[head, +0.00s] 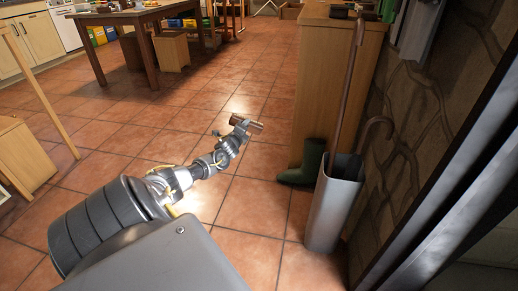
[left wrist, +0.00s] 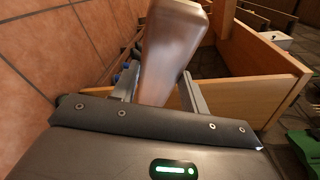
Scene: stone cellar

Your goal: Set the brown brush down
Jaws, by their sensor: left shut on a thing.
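The brown brush (head: 255,126) is held out in front of me in the head view, small and partly covered by the gripper. My left gripper (head: 238,122) is shut on it, and the tiled floor shows behind and below. In the left wrist view the brush (left wrist: 172,45) stands up large and blurred between the two fingers of the left gripper (left wrist: 158,92). Its lower end is hidden behind the gripper body. I cannot tell its bristles from its handle. My right gripper is in neither view.
A wooden cabinet (head: 338,85) stands right of the gripper, with small dark items on top. A green boot (head: 305,165) and a grey stand (head: 334,205) holding canes are on the floor beside it. A wooden table (head: 130,17) is at the back left. Tiled floor between is clear.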

